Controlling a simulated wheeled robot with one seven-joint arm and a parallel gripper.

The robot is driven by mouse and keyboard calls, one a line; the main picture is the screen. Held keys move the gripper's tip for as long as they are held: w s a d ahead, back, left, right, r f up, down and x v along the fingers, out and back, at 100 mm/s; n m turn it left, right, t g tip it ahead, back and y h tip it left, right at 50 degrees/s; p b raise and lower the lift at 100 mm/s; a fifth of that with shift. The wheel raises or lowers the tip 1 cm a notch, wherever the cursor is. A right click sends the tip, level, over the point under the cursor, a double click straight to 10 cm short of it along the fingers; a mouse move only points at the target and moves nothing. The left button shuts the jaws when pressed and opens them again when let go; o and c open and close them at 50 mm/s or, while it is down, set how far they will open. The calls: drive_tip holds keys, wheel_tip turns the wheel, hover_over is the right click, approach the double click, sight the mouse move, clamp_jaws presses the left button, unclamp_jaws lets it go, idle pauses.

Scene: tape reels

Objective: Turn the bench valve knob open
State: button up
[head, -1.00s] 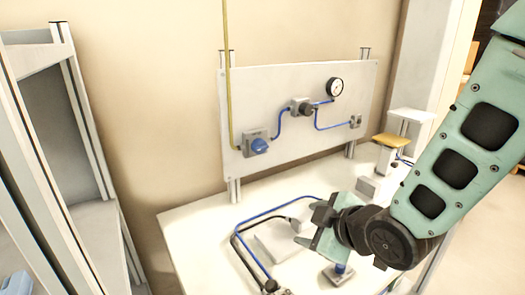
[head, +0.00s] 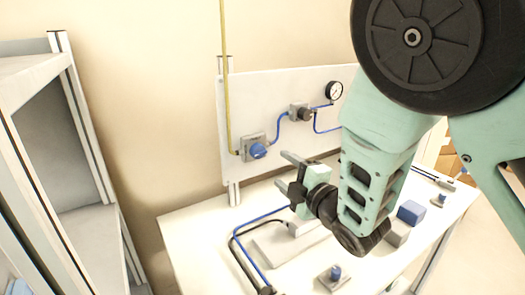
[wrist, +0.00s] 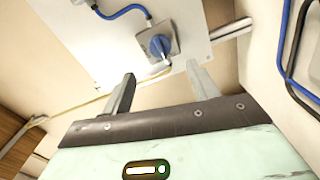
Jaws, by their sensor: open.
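A blue valve knob (head: 258,150) sits on a grey square plate (head: 246,141) at the lower left of the white upright panel (head: 262,97). In the wrist view the blue knob (wrist: 159,46) shows ahead of the fingers, roughly between their lines. My gripper (head: 285,172) is open and empty, above the bench and pointing toward the panel, to the right of and below the knob. Its two fingers (wrist: 161,78) are apart and not touching the knob. A second blue knob (head: 335,272) stands on a small plate on the bench top.
A yellow pipe (head: 226,60) rises from the valve. A black-and-white gauge (head: 334,91) and a grey fitting (head: 300,112) are further right on the panel. Blue and black hoses lie on the bench (head: 195,240). A blue block (head: 411,212) sits at right. A shelf frame stands at left.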

sight(262, 154)
drive_tip(key=p+x, duration=0.2)
drive_tip(key=x, duration=0.8)
drive_tip(key=shift+w+a, duration=0.1)
drive_tip(key=shift+a, duration=0.05)
drive_tip(key=c, duration=1)
